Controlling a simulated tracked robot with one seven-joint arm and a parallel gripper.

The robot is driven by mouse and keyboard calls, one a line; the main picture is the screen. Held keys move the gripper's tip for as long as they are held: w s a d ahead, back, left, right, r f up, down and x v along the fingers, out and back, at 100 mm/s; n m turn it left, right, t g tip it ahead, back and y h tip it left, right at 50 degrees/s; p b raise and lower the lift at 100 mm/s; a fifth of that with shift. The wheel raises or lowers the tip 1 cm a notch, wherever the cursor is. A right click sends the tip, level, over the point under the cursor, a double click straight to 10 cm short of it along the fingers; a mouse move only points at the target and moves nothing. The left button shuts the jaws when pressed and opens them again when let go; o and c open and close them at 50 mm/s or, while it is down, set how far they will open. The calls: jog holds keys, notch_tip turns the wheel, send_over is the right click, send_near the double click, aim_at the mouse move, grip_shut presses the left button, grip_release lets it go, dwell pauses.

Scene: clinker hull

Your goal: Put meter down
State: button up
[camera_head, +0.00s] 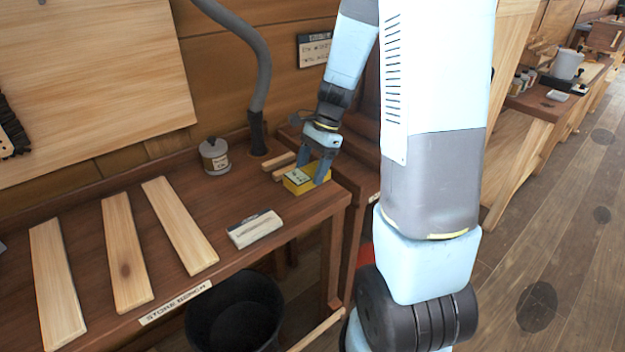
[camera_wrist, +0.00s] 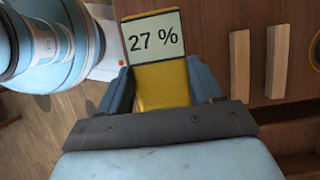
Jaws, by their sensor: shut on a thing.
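The meter (camera_head: 299,182) is a yellow block with a pale display, at the right end of the wooden bench (camera_head: 290,212) in the head view. In the wrist view the meter (camera_wrist: 162,84) fills the space between the fingers, and its display reads "27 %". My gripper (camera_head: 314,172) is shut on the meter from both sides. The wrist view also shows my gripper (camera_wrist: 163,92) with a blue finger on each side of it. The meter is at or just above the bench top; I cannot tell whether its underside touches.
Two small wooden sticks (camera_head: 284,165) lie just behind the meter. A pale box (camera_head: 255,229) lies to the left, and a tin (camera_head: 214,156) stands further back by a grey hose (camera_head: 263,75). Three planks (camera_head: 125,250) lie at left. A black bucket (camera_head: 236,315) is below the front edge.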

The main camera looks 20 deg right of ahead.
jog(key=shift+w+d+f, duration=0.3)
jog(key=shift+w+f, duration=0.1)
jog(key=shift+f, duration=0.2)
jog(key=shift+w+d+f, duration=0.3)
jog(key=shift+w+f, duration=0.05)
jog(key=shift+f, duration=1.65)
jog(key=shift+f, duration=0.1)
jog(key=o, duration=1.4)
